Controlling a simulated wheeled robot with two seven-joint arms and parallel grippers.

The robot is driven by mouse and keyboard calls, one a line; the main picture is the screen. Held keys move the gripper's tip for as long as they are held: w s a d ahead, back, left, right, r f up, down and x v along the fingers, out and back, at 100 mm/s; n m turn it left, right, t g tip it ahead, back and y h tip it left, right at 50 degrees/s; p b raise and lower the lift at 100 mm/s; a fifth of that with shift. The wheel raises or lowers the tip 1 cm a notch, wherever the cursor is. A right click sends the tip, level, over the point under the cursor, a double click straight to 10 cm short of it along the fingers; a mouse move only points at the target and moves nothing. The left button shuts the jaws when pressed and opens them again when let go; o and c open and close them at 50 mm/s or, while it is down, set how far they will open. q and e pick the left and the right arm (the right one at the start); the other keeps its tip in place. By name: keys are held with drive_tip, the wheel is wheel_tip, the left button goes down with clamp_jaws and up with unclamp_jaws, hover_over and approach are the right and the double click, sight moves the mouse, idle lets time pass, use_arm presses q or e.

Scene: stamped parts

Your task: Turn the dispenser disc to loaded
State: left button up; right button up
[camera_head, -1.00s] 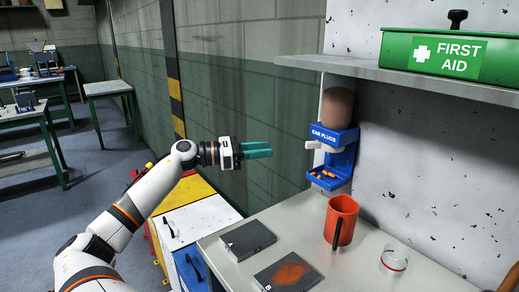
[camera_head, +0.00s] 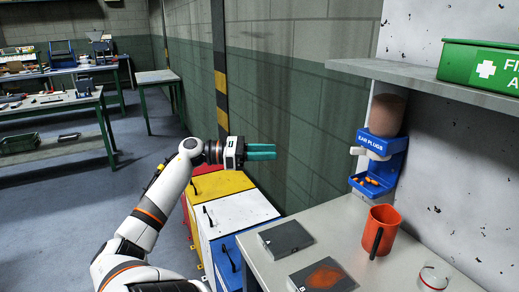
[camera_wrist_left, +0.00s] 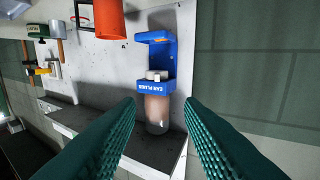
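The blue ear plug dispenser (camera_head: 383,158) hangs on the white wall panel at the right, with a brown container (camera_head: 387,115) on top and orange plugs in its lower tray. A white part (camera_head: 358,151), perhaps the disc's handle, sticks out at its left; whether it is set to loaded I cannot tell. In the left wrist view the dispenser (camera_wrist_left: 157,88) appears upside down, with white parts (camera_wrist_left: 156,75) at its middle. My left gripper (camera_head: 274,151), with teal fingers, is left of the dispenser, clear of it. In the wrist view its fingers (camera_wrist_left: 160,104) are apart and empty. My right gripper is out of view.
A grey shelf (camera_head: 400,79) with a green first aid box (camera_head: 470,75) juts out above the dispenser. An orange mug (camera_head: 384,228), a clear cup (camera_head: 433,276) and two dark pads stand on the bench below. Coloured cabinets (camera_head: 235,208) stand left of the bench.

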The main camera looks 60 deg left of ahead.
use_arm(q)
drive_tip(key=shift+v, duration=0.9)
drive_tip(key=shift+w, duration=0.1)
clamp_jaws()
drive_tip(key=w+d+r+n+t+y+p, duration=0.1)
drive_tip(key=w+d+n+t+y+p, duration=0.3)
drive_tip(key=w+d+n+p, duration=0.65)
drive_tip(key=s+d+n+y+p, duration=0.1)
drive_tip(key=d+n+y+p, duration=0.35)
drive_tip(key=n, duration=0.45)
drive_tip(key=n+g+y+p, duration=0.3)
drive_tip(key=n+y+p, duration=0.15)
drive_tip(key=n, duration=0.25)
approach(360, 153)
drive_tip(key=w+d, duration=0.2)
drive_tip(key=w, duration=0.2)
drive_tip(key=shift+w+a+f+p, duration=0.1)
drive_tip(key=shift+w+a+p, duration=0.15)
drive_tip(key=shift+a, duration=0.35)
drive_tip(key=shift+w+a+r+p, duration=0.1)
drive_tip(key=shift+w+a+p, duration=0.2)
drive_tip(key=shift+a, duration=0.3)
drive_tip(key=shift+w+a+f+p, duration=0.1)
drive_tip(key=shift+w+a+p, duration=0.15)
drive_tip(key=shift+a, duration=0.35)
